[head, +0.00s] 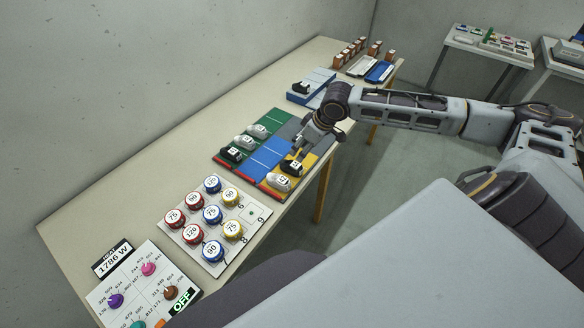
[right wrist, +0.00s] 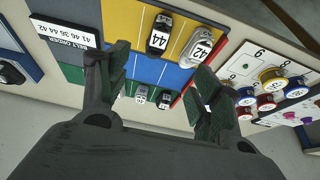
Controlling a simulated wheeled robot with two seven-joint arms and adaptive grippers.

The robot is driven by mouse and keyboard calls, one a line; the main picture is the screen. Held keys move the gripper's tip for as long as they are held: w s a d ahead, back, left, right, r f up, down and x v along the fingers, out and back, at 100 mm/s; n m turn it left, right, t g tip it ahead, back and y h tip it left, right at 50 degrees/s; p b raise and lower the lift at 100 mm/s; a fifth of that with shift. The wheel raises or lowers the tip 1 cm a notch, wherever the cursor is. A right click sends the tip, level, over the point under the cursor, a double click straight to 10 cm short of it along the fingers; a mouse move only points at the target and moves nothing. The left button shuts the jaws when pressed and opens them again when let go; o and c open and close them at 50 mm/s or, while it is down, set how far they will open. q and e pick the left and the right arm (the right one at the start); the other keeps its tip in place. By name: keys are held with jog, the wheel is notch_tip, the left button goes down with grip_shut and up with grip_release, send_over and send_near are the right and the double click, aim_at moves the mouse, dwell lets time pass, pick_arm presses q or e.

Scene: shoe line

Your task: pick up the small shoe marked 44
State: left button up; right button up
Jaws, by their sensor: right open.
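The small black shoe marked 44 (right wrist: 158,38) lies on a yellow section of the mat; the head view shows this black shoe (head: 291,168) near the mat's front right end. My right gripper (head: 299,152) is over the mat, close to it. In the right wrist view my right gripper (right wrist: 160,62) has its fingers spread wide, with nothing between them, and the black shoe shows just beyond the fingertips. A white shoe (right wrist: 200,45) lies beside it, also on yellow; the head view shows it (head: 279,182) too. My left gripper is not in view.
Two pale shoes (head: 258,131) and a black shoe (head: 231,154) stand on the mat's green section (head: 255,118). A blue stand (head: 320,78) with a black shoe is farther back. A panel of round numbered pieces (head: 250,212) lies nearer. The blue section (head: 268,155) is clear.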

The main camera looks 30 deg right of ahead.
aim_at(292, 163)
jog(key=shift+f, duration=0.1)
jog(key=shift+x, duration=4.25)
jog(key=shift+w, duration=0.1)
jog(key=shift+p+x, duration=0.3)
jog(key=shift+x, duration=0.65)
jog(key=shift+d+x, duration=0.1)
jog(key=shift+x, duration=0.7)
jog(key=shift+d+x, duration=0.15)
jog(key=shift+x, duration=0.65)
jog(key=shift+w, duration=0.2)
jog(key=c, duration=1.1)
